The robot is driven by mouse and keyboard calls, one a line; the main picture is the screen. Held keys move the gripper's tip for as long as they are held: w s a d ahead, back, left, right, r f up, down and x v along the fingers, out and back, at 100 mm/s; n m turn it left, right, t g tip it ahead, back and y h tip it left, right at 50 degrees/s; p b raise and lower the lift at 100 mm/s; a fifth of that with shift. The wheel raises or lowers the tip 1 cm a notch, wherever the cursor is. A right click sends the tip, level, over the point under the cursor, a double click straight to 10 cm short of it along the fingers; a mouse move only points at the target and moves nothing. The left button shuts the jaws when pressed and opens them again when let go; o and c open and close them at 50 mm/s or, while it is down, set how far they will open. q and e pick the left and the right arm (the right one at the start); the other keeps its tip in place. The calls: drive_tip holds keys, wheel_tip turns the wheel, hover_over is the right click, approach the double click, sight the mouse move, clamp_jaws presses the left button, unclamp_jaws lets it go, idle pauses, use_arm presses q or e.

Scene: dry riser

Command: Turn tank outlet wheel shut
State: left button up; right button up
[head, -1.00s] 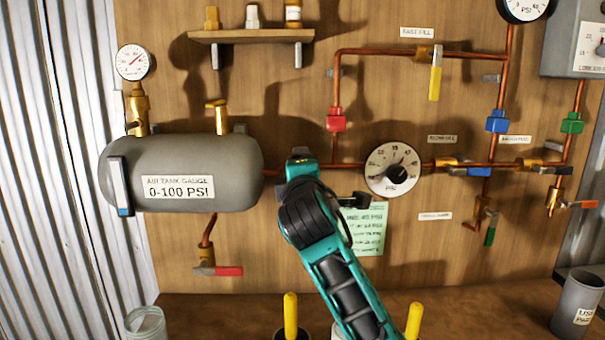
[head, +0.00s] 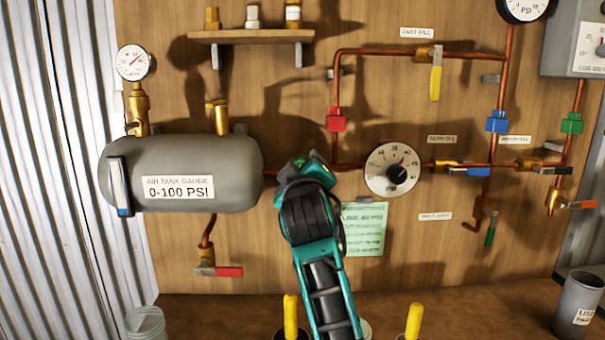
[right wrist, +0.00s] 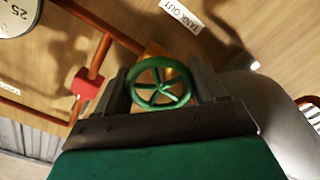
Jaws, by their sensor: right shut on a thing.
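The tank outlet wheel (right wrist: 160,83) is a small green spoked handwheel in the right wrist view, below a label reading TANK OUT (right wrist: 181,14). My right gripper (right wrist: 160,88) has one dark finger on each side of the wheel and is shut on it. In the head view my right gripper (head: 303,168) is at the pipe just right of the grey air tank (head: 235,165). There, my wrist hides most of the wheel. My left gripper is in neither view.
A round dial gauge (head: 392,168) sits close to the right of my gripper. A red fitting (head: 335,119) is above it, and a green notice (head: 364,229) hangs below right. Yellow-handled items (head: 290,315) stand on the bench below.

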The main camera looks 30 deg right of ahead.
drive_tip(key=shift+m, duration=0.6)
drive_tip(key=o, duration=1)
